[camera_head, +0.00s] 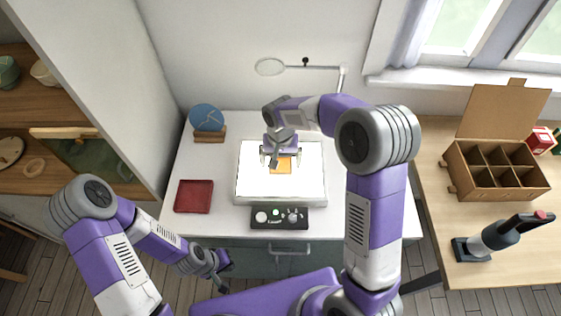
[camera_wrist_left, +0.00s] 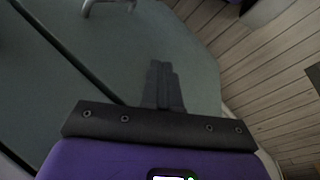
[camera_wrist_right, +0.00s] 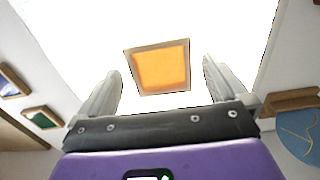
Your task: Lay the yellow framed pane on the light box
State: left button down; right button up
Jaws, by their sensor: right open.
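The yellow framed pane (camera_head: 281,168), orange-yellow with a pale thin frame, lies on the glowing white light box (camera_head: 310,192). The right wrist view shows the pane (camera_wrist_right: 160,68) whole, beyond and between the fingertips. My right gripper (camera_head: 281,157) is open above the light box, with its fingers apart on either side of the pane and empty; the pane appears clear of both fingers. My left gripper (camera_head: 223,265) is low in front of the table, away from the pane. Its fingers (camera_wrist_left: 162,85) are together with nothing visible between them.
A red tray (camera_head: 194,196) and a blue disc (camera_head: 206,117) on a wooden stand are left of the light box. A control panel (camera_head: 279,218) is in front. Blue (camera_wrist_right: 12,80) and green (camera_wrist_right: 42,118) framed panes lie beside it. A divided box (camera_head: 494,170) stands right.

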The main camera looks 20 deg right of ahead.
aim_at(281, 166)
notch_tip(281, 166, up, 11)
jog(key=p, duration=0.2)
dwell(0.5)
